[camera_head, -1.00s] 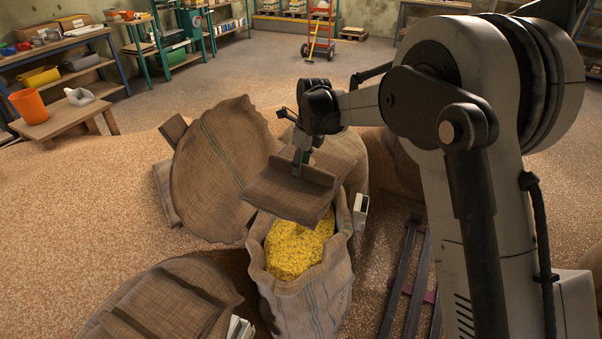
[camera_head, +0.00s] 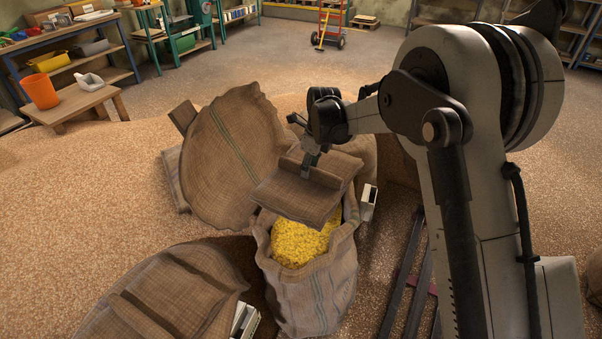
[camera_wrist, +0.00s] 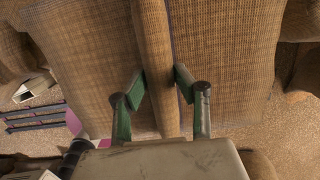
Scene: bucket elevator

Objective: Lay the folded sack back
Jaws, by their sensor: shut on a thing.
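The folded sack (camera_head: 300,195) is a flat brown burlap piece with a raised ridge along it. My gripper (camera_head: 309,166) is shut on that ridge and holds the sack above an open sack of yellow grains (camera_head: 300,242), partly covering its mouth. In the wrist view, my gripper's green fingers (camera_wrist: 158,90) pinch the ridge of the folded sack (camera_wrist: 100,60) from both sides. Any contact between the folded sack and the open sack's rim cannot be told.
A large burlap sack (camera_head: 228,150) leans behind on the left, beside a pale folded piece (camera_head: 172,178). Another sack (camera_head: 160,300) lies at the front left. Dark rails (camera_head: 405,275) run at the right. A bench with an orange bucket (camera_head: 41,91) stands far left.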

